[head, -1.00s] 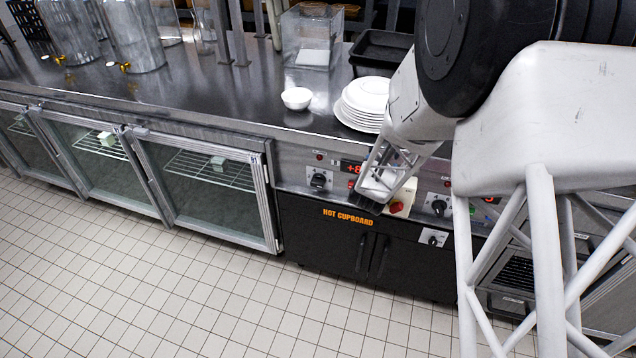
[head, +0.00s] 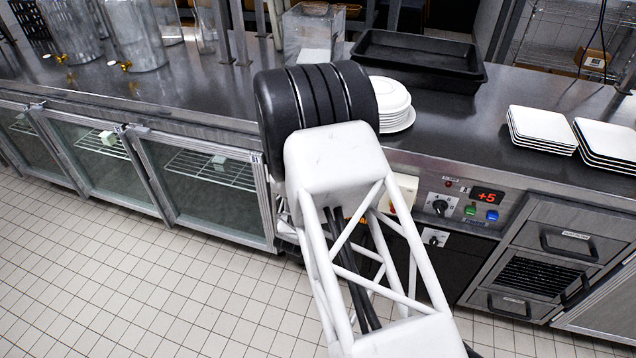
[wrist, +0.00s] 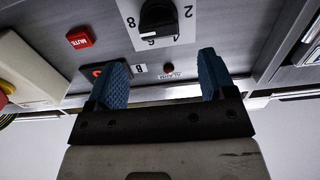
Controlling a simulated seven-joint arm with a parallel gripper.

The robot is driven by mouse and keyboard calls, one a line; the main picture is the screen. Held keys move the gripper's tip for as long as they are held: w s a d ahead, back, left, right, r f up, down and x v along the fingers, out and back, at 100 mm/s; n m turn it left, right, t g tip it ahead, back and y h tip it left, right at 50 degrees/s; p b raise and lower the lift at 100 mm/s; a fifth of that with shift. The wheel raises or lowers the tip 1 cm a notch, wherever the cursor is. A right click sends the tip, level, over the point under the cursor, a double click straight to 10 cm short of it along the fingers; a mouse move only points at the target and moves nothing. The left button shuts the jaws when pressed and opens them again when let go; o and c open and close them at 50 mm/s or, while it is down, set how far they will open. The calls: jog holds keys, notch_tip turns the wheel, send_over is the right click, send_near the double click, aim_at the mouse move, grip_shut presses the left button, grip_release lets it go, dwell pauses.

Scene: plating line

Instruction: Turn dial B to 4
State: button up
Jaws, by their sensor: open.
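Dial B (wrist: 158,17) is a black knob on a white number plate at the top of the wrist view, with a "B" label (wrist: 140,68) below it. I cannot tell which number it points to. In the head view it is hidden behind my arm. My gripper (wrist: 160,68) is open and empty, its blue fingers spread to either side of the "B" label. The knob shows just beyond the fingertips, between their lines and apart from them. A dark display (wrist: 92,71) is partly covered by the left finger; its reading is not legible.
A red MUTE button (wrist: 80,37) and a cream box (wrist: 22,72) with a yellow-and-red button are near the dial. Another dial (head: 440,206) with a "+5" display (head: 487,196) is to the right. Stacked plates (head: 388,100) and a black tray (head: 418,58) stand on the counter above.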

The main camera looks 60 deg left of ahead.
jog(key=shift+a, duration=0.1)
dwell(0.3)
jog(key=shift+x, duration=3.85)
jog(key=c, duration=0.9)
